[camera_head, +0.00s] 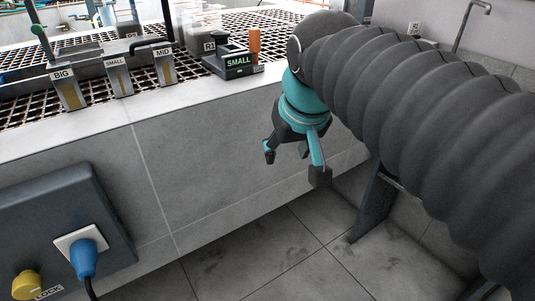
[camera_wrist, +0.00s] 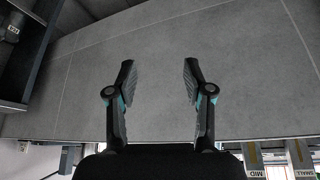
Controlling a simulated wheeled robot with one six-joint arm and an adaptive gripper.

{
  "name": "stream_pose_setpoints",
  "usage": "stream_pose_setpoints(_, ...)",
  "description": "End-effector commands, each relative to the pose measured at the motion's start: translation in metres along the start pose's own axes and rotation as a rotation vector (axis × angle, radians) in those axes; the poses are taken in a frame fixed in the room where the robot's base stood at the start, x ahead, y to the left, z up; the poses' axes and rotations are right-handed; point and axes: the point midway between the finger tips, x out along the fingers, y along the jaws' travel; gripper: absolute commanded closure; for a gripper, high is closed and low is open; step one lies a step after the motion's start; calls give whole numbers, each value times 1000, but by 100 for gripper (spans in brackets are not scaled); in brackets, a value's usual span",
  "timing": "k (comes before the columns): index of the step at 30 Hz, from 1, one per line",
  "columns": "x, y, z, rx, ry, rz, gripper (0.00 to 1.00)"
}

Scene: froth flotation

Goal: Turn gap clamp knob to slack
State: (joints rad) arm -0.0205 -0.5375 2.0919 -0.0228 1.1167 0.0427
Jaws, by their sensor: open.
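No knob in view is labelled as a gap clamp or slack. A yellow knob (camera_head: 26,284) sits at the lower left on a dark wall box (camera_head: 60,205), beside a label that seems to read LOCK. A dark block marked SMALL (camera_head: 238,64) with an orange upright handle (camera_head: 254,43) stands on the bench, left of my arm. My gripper (camera_head: 294,166) is open and empty, pointing down in front of the grey tiled bench front, apart from all these things. In the wrist view its two fingers (camera_wrist: 158,68) are spread with only grey tile beyond.
Metal holders labelled BIG (camera_head: 68,92), SMALL (camera_head: 119,79) and MID (camera_head: 162,68) stand along the bench edge. A blue plug (camera_head: 83,258) with a cable sticks out of the wall box. A dark slanted support (camera_head: 372,205) stands under my arm. The tiled floor before the bench is clear.

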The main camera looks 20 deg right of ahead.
Motion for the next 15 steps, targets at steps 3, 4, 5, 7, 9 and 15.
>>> stream_pose_setpoints(3,12,0,19,-2,2,-2,48)
stream_pose_setpoints(4,14,0,23,-3,2,-3,48)
stream_pose_setpoints(5,17,0,27,-3,4,-3,48)
stream_pose_setpoints(7,22,0,35,-5,5,-4,48)
stream_pose_setpoints(9,27,0,43,-6,7,-5,48)
stream_pose_setpoints(15,37,0,57,-8,10,-6,48)
